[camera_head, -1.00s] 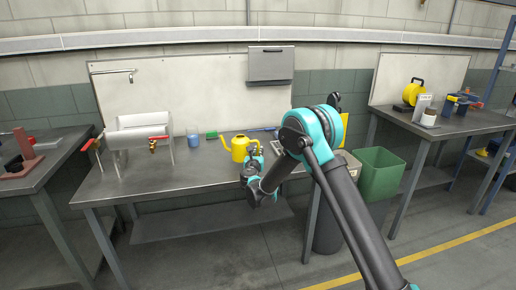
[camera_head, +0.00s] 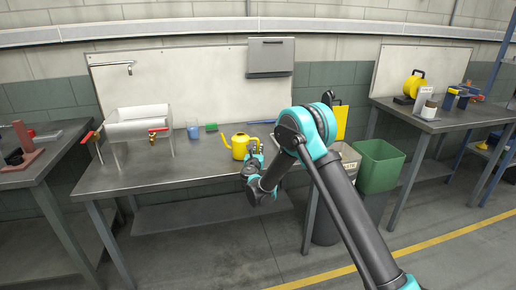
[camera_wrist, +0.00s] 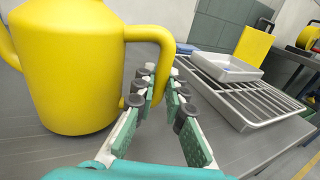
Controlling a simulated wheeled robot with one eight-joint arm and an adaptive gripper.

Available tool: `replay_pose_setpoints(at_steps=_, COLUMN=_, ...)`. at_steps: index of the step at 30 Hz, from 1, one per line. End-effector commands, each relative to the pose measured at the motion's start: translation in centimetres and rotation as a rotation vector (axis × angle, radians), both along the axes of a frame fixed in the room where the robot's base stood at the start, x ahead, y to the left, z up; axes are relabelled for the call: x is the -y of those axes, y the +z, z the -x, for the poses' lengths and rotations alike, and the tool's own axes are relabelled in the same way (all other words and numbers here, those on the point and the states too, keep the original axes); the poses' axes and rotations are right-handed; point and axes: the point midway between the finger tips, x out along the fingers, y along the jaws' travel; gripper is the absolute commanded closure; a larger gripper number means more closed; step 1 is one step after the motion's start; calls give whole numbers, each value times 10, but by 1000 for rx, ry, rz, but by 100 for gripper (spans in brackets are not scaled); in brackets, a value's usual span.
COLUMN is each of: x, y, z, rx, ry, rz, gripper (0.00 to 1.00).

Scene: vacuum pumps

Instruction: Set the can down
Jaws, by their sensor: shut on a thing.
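The can is a yellow watering can (camera_head: 239,146) with a spout at its left. My gripper (camera_wrist: 160,90) is shut on the can's handle, with green-padded fingers at either side. In the head view my gripper (camera_head: 254,156) is at the can's right. The can's base is at or just above the bench top; I cannot tell if it touches.
A metal rack (camera_wrist: 245,92) with a pale tray (camera_wrist: 228,68) lies right of the can. A blue cup (camera_head: 194,132) and green block (camera_head: 211,127) stand behind left.

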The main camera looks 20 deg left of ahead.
Motion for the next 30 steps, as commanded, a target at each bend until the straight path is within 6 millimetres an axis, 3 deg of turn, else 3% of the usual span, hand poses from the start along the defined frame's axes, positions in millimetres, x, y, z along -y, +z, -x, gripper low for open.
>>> replay_pose_setpoints(at_steps=27, x=0, y=-9, z=0, rx=0, ry=0, rz=0, gripper=100)
replay_pose_setpoints(at_steps=28, x=0, y=-9, z=0, rx=0, ry=0, rz=0, gripper=87)
replay_pose_setpoints(at_steps=30, x=0, y=-9, z=0, rx=0, ry=0, rz=0, gripper=79)
